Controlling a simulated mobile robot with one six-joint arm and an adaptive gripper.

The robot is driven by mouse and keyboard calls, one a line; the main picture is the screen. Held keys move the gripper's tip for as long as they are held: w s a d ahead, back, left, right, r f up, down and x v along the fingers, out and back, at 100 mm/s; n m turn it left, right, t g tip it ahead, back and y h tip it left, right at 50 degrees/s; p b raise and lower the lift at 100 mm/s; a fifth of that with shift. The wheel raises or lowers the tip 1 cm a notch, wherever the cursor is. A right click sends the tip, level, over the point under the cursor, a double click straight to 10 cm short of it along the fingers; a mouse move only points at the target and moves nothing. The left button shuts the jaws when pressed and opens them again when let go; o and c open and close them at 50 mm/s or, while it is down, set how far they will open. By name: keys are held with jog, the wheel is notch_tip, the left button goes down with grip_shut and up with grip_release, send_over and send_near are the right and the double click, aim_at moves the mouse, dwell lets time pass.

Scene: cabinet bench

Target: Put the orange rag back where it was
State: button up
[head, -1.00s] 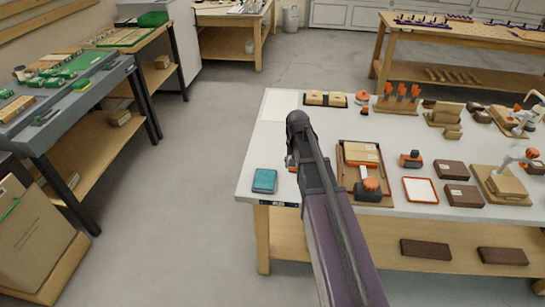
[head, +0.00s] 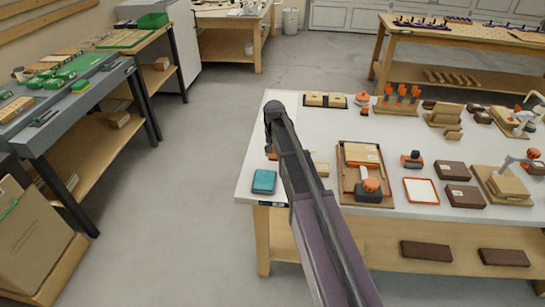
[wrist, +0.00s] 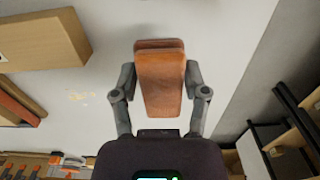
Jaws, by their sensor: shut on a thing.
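The orange rag (wrist: 160,80) is a folded, orange-brown strip. In the wrist view it is held between the two fingers of my gripper (wrist: 160,82), which are shut on it from both sides. White table top shows behind it; I cannot tell how high it is above the table. In the head view my arm hides most of my gripper, and only a small orange patch of the rag (head: 270,152) shows at the left side of the white table (head: 340,118).
A teal folded cloth (head: 264,181) lies near the front left corner. A tan block (head: 321,169) is right of my arm. A brown tray (head: 374,199) with a box and an orange-black tool, and an orange-rimmed white tray (head: 421,190), stand further right. The table's left edge is close.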

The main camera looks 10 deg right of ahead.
jog(key=shift+w, duration=0.1)
jog(key=shift+w+a, duration=0.2)
jog(key=shift+w+a+f, duration=0.1)
jog(key=shift+w+a, duration=0.15)
jog(key=shift+w, duration=0.2)
jog(key=shift+w+a+f, duration=0.1)
jog(key=shift+w+a, duration=0.15)
jog(key=shift+w, duration=0.2)
jog(key=shift+f+b, duration=0.95)
jog(key=shift+b, duration=0.15)
jog(key=shift+f+b, duration=0.75)
jog(key=shift+b, duration=0.05)
jog(key=shift+f, duration=0.2)
jog(key=o, duration=1)
jog(key=shift+r, duration=0.3)
